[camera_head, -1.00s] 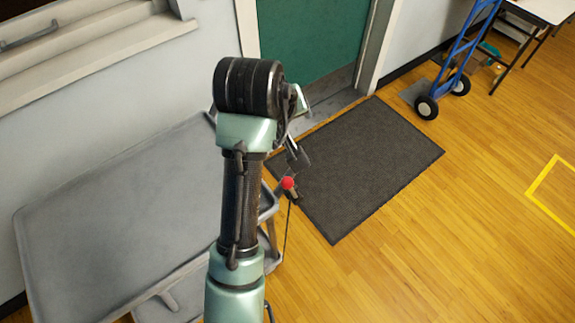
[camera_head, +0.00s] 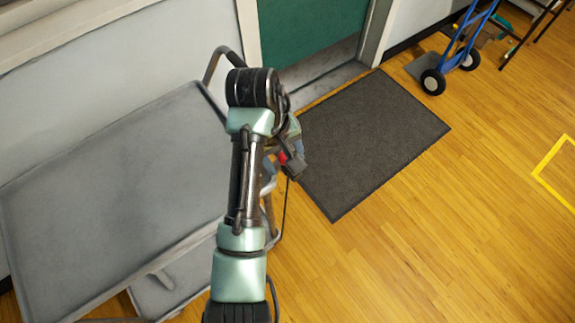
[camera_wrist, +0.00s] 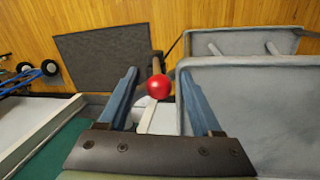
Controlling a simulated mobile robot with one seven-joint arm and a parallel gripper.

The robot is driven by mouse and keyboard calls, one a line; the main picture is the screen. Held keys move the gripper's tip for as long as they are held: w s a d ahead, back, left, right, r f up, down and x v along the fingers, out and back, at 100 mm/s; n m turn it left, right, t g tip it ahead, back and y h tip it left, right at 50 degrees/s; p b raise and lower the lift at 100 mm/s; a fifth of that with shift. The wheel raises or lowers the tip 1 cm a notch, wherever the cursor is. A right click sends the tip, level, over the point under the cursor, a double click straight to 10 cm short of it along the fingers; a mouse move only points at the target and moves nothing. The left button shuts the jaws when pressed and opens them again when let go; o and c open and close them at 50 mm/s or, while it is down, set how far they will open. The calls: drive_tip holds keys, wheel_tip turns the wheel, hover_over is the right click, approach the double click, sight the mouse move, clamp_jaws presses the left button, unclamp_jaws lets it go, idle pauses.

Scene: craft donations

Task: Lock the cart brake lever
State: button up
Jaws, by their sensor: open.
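The brake lever's red ball knob (camera_wrist: 159,87) sits between the two open fingers of my gripper (camera_wrist: 160,95) in the wrist view, with space on both sides. Part of its stem shows above the knob. In the head view the red knob (camera_head: 283,157) is partly hidden beside my gripper (camera_head: 290,160), at the right end of the grey cart (camera_head: 110,180). The cart's grey trays (camera_wrist: 240,95) also show at the right of the wrist view. My arm hides part of the cart's end.
A dark doormat (camera_head: 370,140) lies on the wooden floor before a green door (camera_head: 310,40). A blue hand truck (camera_head: 465,40) stands at the upper right. The wall is close behind the cart.

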drive_tip(key=shift+w+d+f, duration=0.1)
drive_tip(key=shift+d+f, duration=0.05)
drive_tip(key=shift+f, duration=0.6)
drive_tip(key=shift+w+d+f, duration=0.1)
drive_tip(key=shift+f, duration=0.6)
clamp_jaws()
idle(0.4)
